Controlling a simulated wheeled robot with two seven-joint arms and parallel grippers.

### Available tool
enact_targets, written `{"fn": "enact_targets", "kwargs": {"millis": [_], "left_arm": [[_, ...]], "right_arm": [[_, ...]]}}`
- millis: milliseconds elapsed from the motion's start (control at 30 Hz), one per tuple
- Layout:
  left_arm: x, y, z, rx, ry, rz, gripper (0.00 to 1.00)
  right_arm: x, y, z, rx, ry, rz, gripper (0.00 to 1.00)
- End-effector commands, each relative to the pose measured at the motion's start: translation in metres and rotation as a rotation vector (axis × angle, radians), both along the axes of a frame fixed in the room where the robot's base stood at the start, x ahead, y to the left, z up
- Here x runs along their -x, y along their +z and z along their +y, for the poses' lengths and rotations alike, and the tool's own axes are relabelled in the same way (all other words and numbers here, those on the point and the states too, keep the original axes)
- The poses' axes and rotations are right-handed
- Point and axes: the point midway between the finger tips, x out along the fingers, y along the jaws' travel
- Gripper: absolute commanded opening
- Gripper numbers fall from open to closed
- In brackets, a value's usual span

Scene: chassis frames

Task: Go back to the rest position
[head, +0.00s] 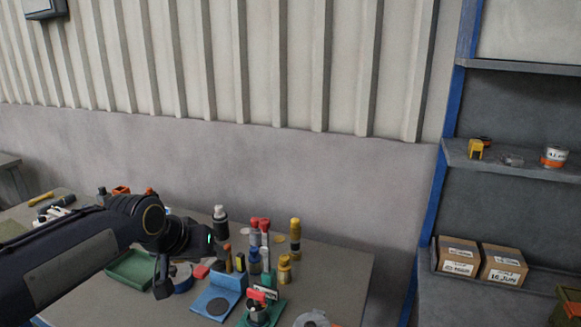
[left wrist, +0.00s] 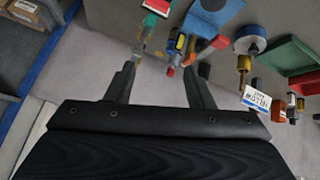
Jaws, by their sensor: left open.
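My left arm (head: 75,245) reaches in from the left over the workbench (head: 335,270). My left gripper (head: 184,264) hangs above the bench's left part in the head view. One dark finger points down beside a blue round item, and the other is hard to make out. In the left wrist view the two fingers of the left gripper (left wrist: 168,68) stand apart. Nothing is clearly held between them; small red, blue and yellow items show beyond the fingers. My right gripper is not in view.
Bottles and coloured cylinders (head: 295,235) stand upright close to the gripper's right. A blue block (head: 218,297) and a green tray (head: 130,268) lie on the bench. A shelf (head: 500,158) with two cardboard boxes (head: 458,257) stands at right. The bench's right back corner is clear.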

Motion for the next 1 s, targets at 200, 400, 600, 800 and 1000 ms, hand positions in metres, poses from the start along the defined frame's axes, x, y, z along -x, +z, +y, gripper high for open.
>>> {"fn": "enact_targets", "kwargs": {"millis": [200, 400, 600, 800, 1000], "left_arm": [[0.136, -0.032, 0.037, 0.062, 0.050, 0.080, 0.48], [0.231, -0.080, 0.033, 0.115, 0.078, 0.135, 0.48], [0.271, -0.108, 0.022, 0.144, 0.088, 0.162, 0.48], [0.275, -0.112, 0.021, 0.147, 0.089, 0.167, 0.48], [0.274, -0.112, 0.021, 0.146, 0.088, 0.165, 0.48]], "right_arm": [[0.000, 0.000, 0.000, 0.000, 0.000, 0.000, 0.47], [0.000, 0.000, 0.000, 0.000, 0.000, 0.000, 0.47], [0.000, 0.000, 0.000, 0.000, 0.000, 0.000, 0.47], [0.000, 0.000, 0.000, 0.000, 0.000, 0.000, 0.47], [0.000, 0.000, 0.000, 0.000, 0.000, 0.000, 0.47]]}}
